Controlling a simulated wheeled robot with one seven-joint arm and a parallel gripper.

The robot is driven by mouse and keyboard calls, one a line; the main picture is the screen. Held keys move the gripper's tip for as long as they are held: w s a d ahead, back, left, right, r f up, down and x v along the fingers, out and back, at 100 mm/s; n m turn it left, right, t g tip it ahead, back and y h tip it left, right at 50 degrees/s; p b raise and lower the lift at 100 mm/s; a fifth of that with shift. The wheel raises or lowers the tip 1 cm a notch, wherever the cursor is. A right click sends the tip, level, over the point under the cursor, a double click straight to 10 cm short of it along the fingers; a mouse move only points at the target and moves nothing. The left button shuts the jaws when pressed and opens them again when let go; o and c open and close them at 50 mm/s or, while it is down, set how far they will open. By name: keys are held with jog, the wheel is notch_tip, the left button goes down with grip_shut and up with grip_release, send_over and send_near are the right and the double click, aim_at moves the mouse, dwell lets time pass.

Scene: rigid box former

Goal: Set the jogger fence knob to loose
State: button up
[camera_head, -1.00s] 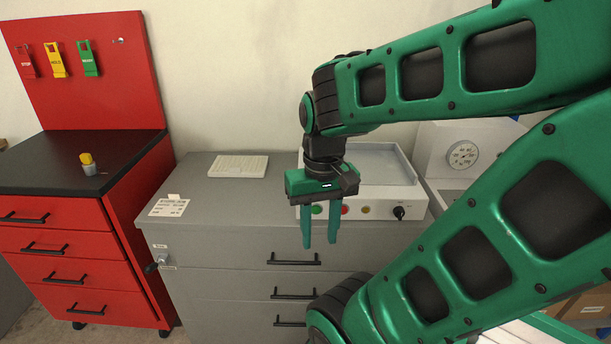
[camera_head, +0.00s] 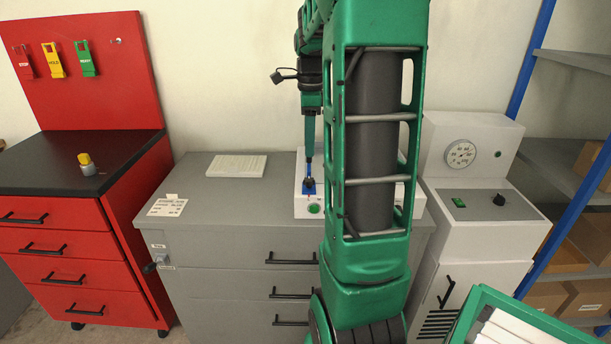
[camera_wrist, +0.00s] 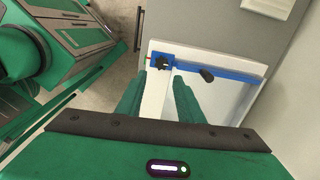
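The jogger is a white box (camera_head: 301,209) with a shallow tray on the grey cabinet, mostly hidden behind my arm in the head view. Its blue fence (camera_wrist: 238,75) spans the tray in the wrist view. A black lobed knob (camera_wrist: 163,65) sits near the fence's left end, and a black handle (camera_wrist: 207,74) stands farther right along it. In the head view the knob (camera_head: 309,184) shows on the blue end. My gripper (camera_wrist: 160,78) is open and empty, its fingertips pointing down near the lobed knob, apparently not gripping it. Any loose or tight marking is unreadable.
The grey cabinet (camera_head: 200,236) carries a paper pad (camera_head: 236,166) and a label card (camera_head: 167,207). A white machine with a gauge (camera_head: 461,154) stands right. A red cabinet (camera_head: 45,238) is left. A green bin (camera_head: 487,293) is at the lower right.

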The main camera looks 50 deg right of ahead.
aim_at(309, 179)
notch_tip(309, 179, down, 11)
jog(key=shift+w+d+r, duration=0.1)
jog(key=shift+d, duration=0.05)
dwell(0.4)
jog(key=c, duration=0.8)
